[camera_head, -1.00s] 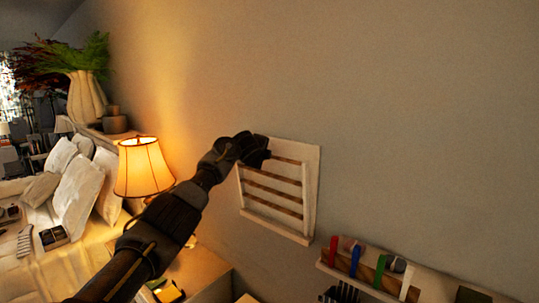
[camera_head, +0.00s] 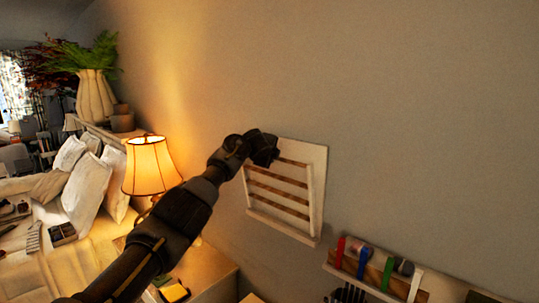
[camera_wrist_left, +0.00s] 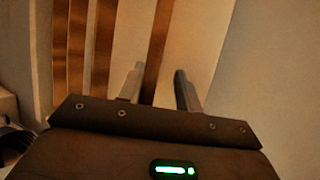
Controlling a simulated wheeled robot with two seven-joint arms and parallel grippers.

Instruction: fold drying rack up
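The drying rack (camera_head: 318,184) is mounted on the wall, a pale back panel with a lighter frame of brown slats (camera_head: 279,189) in front. The slatted frame lies close to the panel; whether it is fully flush I cannot tell. My left gripper (camera_head: 268,152) is at the rack's upper left corner and hides part of its top. In the left wrist view its two fingers (camera_wrist_left: 160,88) are apart, with a brown slat (camera_wrist_left: 157,45) running between or just behind them. Contact is unclear. My right gripper is in neither view.
A wall shelf (camera_head: 375,284) with coloured clips hangs below right of the rack. A lit lamp (camera_head: 149,168) stands left of my left arm, by a bed with pillows (camera_head: 88,190). A vase (camera_head: 95,97) stands behind. The wall above the rack is bare.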

